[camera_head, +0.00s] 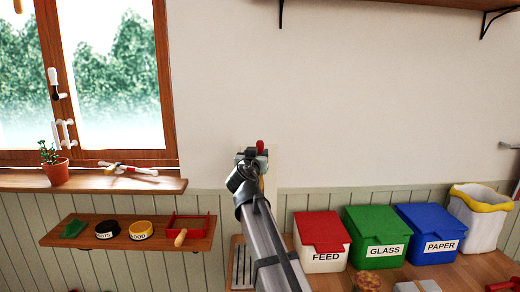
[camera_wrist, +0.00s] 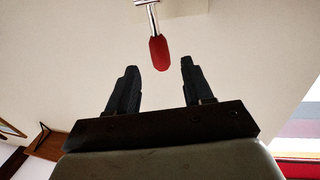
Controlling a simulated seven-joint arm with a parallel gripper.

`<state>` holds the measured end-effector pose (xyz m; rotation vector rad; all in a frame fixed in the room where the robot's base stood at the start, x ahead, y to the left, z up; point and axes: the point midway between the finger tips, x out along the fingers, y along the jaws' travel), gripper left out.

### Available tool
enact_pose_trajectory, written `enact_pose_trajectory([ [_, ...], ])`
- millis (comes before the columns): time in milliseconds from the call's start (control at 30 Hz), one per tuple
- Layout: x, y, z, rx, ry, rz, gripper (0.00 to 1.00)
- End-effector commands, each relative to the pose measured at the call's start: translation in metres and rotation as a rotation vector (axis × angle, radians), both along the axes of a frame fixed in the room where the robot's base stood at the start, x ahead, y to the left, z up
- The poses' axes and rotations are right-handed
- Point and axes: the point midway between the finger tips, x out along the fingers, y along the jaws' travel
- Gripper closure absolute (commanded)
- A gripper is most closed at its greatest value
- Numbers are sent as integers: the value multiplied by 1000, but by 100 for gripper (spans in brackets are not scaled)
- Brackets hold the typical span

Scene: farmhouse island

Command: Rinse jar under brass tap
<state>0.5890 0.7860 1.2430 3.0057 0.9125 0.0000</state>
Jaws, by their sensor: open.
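My gripper (camera_head: 252,157) is raised in front of the pale wall in the head view. In the wrist view its two dark fingers (camera_wrist: 158,67) are apart, with nothing held between them. A red-tipped metal lever (camera_wrist: 158,52) appears just beyond the fingertips, in line with the gap; I cannot tell how far off it is. Its red end (camera_head: 260,147) also shows at the gripper's tip in the head view. I cannot make out a jar or a brass tap. A brown, rough-topped round thing (camera_head: 368,281) is cut off at the bottom edge.
Red FEED (camera_head: 320,240), green GLASS (camera_head: 377,236) and blue PAPER (camera_head: 430,232) bins stand at lower right beside a yellow-rimmed white bin (camera_head: 480,217). A wooden shelf (camera_head: 60,240) with bowls and a window sill (camera_head: 90,184) with a potted plant (camera_head: 56,170) are left.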

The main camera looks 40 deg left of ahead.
Motion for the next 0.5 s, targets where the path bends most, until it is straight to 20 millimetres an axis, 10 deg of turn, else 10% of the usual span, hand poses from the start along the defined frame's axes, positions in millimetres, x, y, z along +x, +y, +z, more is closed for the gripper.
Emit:
enact_pose_trajectory([
  [500, 59, 40, 0, -1, 1, 1, 49],
])
